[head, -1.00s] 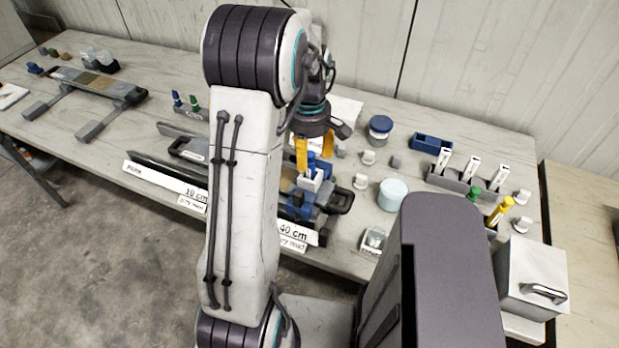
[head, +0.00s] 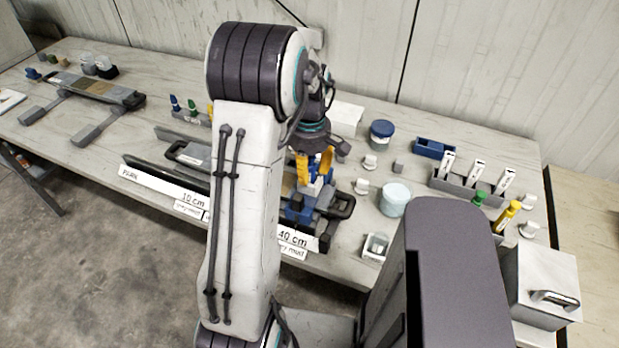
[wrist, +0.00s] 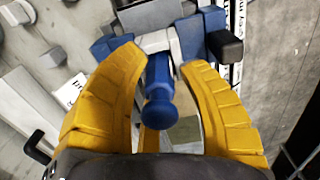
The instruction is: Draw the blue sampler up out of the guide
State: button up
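The blue sampler (wrist: 160,92) stands in the white guide (wrist: 155,42), its round knob towards the wrist camera. In the head view, the sampler's blue (head: 313,168) shows between my fingers, partly hidden by them. My gripper (wrist: 163,65) has its two yellow fingers on either side of the sampler's shaft, with a narrow gap on each side. It is open around the sampler and does not visibly grip it. My gripper (head: 314,172) also shows in the head view, just above the blue guide carriage (head: 298,210).
The guide is on a dark rail with a 40 cm label (head: 292,238). A pale blue jar (head: 395,200), a blue-lidded jar (head: 382,134) and several small white caps are to the right. A rack with white tags (head: 465,187) stands farther right.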

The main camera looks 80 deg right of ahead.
grip_shut()
jog(key=shift+r, duration=0.15)
jog(key=shift+r+p, duration=3.35)
jog(key=shift+r, duration=0.8)
